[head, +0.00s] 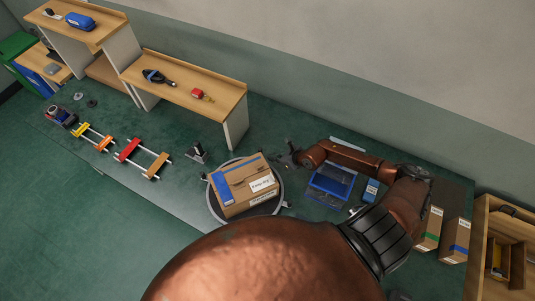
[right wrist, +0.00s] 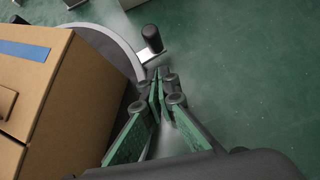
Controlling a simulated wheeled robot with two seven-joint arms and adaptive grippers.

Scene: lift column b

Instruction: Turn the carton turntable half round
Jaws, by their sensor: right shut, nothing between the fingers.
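The turntable (head: 277,205) is a round dark disc with a light rim on the green bench. A brown carton (head: 240,188) with a blue stripe and white label sits on it. Small knobs stick out from the rim at left and right. My right gripper (head: 285,159) is just beyond the carton's far right corner. In the right wrist view, the gripper (right wrist: 158,82) is shut and empty. Its tips are close to a black upright peg (right wrist: 152,39) on a metal bracket at the rim; contact cannot be told. The carton (right wrist: 75,95) is left of the fingers. My left gripper is not visible.
A blue bin (head: 330,185) stands right of the turntable, under my right forearm. A small metal stand (head: 197,153) is to the left, with coloured blocks on rails (head: 128,150) beyond it. A wooden shelf (head: 190,92) stands behind. Boxes (head: 430,230) are at far right.

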